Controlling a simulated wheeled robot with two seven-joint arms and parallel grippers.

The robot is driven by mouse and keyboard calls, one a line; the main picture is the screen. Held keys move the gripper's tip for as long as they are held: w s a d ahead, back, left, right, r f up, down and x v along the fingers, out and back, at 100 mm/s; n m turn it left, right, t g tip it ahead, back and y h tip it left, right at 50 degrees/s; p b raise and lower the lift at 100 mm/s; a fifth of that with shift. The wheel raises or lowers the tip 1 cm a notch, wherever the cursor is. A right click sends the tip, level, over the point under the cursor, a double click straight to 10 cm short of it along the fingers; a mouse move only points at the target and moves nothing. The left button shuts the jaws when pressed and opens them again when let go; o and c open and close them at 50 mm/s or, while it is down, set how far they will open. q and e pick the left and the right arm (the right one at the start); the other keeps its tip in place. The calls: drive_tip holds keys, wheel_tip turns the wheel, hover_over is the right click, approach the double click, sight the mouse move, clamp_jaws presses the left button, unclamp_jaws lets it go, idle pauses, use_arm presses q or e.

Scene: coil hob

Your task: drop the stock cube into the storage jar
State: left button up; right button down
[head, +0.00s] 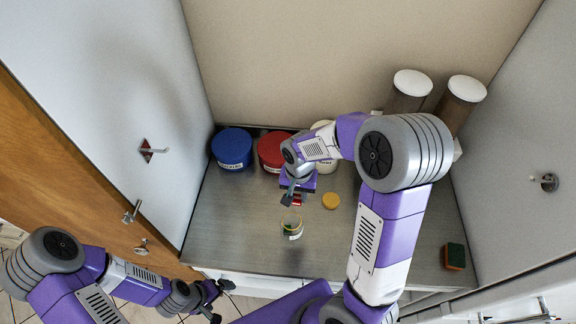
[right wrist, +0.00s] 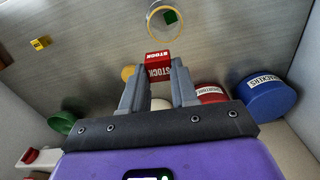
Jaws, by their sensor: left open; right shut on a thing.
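The stock cube is a red block with white STOCK lettering; it shows in the right wrist view (right wrist: 158,66) and small in the head view (head: 299,201). My right gripper (right wrist: 158,92) is shut on it, fingers on either side, pointing down above the counter. The storage jar (head: 291,229) is a clear, open-topped glass with a label, just in front of the gripper in the head view. In the right wrist view the jar's rim (right wrist: 148,20) is beyond the cube, apart from it, with a small green block (right wrist: 170,17) inside. My left gripper (head: 213,292) is open and empty at lower left.
A yellow round lid (head: 331,201) lies right of the jar. Blue (head: 232,148) and red (head: 271,150) tubs stand at the back. A sponge (head: 454,256) is at the right, and a small yellow block (right wrist: 41,43) shows in the wrist view. Counter left of the jar is clear.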

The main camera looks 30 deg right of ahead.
sight(298, 203)
drive_tip(key=shift+r, duration=0.2)
drive_tip(key=shift+s+f, duration=0.2)
drive_tip(key=shift+f, duration=0.55)
drive_tip(key=shift+f+b, duration=1.6)
drive_tip(key=shift+f, duration=0.65)
drive_tip(key=c, duration=0.8)
unclamp_jaws()
drive_tip(key=shift+w, duration=0.1)
drive_tip(key=shift+r, duration=0.1)
wheel_tip(298, 203, up, 8)
drive_tip(key=shift+f, duration=0.25)
